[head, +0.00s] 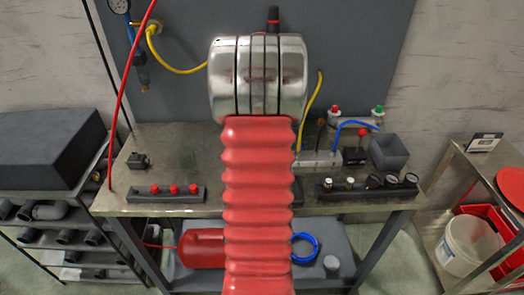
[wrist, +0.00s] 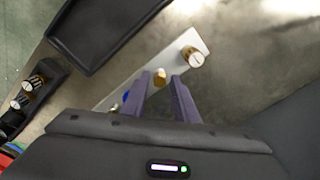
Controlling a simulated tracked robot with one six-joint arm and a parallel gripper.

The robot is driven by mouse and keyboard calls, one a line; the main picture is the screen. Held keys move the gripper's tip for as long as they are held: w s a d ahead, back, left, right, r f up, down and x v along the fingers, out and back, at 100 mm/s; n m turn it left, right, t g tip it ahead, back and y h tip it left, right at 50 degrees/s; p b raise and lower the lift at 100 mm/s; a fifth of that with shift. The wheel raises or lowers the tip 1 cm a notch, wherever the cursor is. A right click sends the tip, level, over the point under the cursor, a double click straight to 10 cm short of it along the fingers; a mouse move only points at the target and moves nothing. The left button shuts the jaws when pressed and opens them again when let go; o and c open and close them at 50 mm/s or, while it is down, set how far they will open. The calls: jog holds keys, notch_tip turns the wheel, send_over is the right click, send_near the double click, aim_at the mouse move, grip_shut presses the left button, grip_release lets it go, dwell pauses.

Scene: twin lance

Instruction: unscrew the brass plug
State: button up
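The brass plug (wrist: 160,77) is a small hex-like brass piece on a pale metal manifold bar (wrist: 173,57) in the wrist view. My gripper (wrist: 157,83) has its two purple fingers apart, with the plug showing between or just beyond their tips. Gaps show on both sides of the plug; whether the tips are level with it I cannot tell. A brass fitting with a white face (wrist: 193,58) sits farther up the bar, and a blue piece (wrist: 126,96) is partly hidden beside the left finger. In the head view my arm hides the gripper and plug; part of the bar (head: 320,158) shows.
On the workbench (head: 150,150) are a rack of red-topped parts (head: 165,192), a rack with gauges (head: 368,187) and a grey bin (head: 390,151). A dark tray (wrist: 105,28) lies near the bar in the wrist view. A blue hose (head: 362,125) arches behind the bar.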

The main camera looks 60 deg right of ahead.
jog(key=m, duration=0.4)
dwell(0.3)
grip_shut()
